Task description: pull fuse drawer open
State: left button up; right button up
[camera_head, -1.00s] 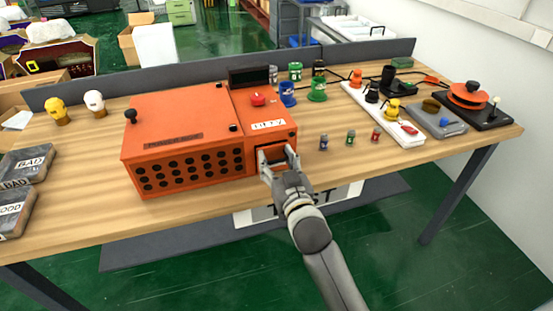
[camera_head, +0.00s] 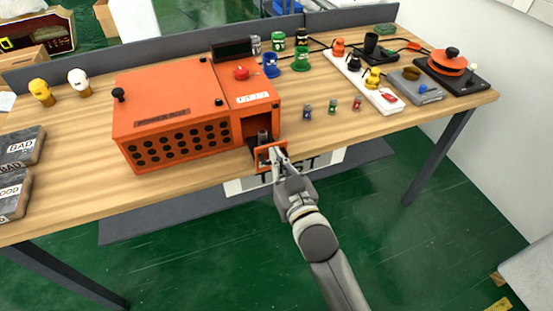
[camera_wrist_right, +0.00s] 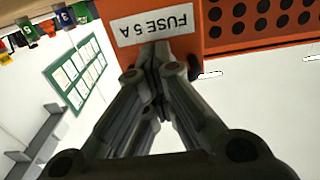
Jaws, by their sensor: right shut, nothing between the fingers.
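The orange machine (camera_head: 180,115) stands on the wooden table. Its small fuse drawer (camera_head: 264,158) stands pulled out at the lower right front corner, with a dark opening behind it and a grey cylindrical piece (camera_head: 262,137) showing inside. My right gripper (camera_head: 280,158) is at the drawer's front, its fingers overlapping the drawer's right side. In the right wrist view, the fingers (camera_wrist_right: 153,55) are together just below a white "FUSE 5 A" label (camera_wrist_right: 155,24) on an orange face; they look shut with nothing seen between them. The exact contact is hidden. My left gripper is not in view.
Small coloured cylinders (camera_head: 332,105) stand right of the machine. A white strip with coloured pieces (camera_head: 350,75) and a grey box (camera_head: 415,88) lie farther right. Dark "BAD" and "GOOD" blocks (camera_head: 18,147) lie at left. The floor before the table is clear.

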jog(key=o, duration=0.4)
jog(key=shift+s+f, duration=0.1)
jog(key=shift+s, duration=0.05)
jog(key=o, duration=0.7)
jog(key=shift+o, duration=0.6)
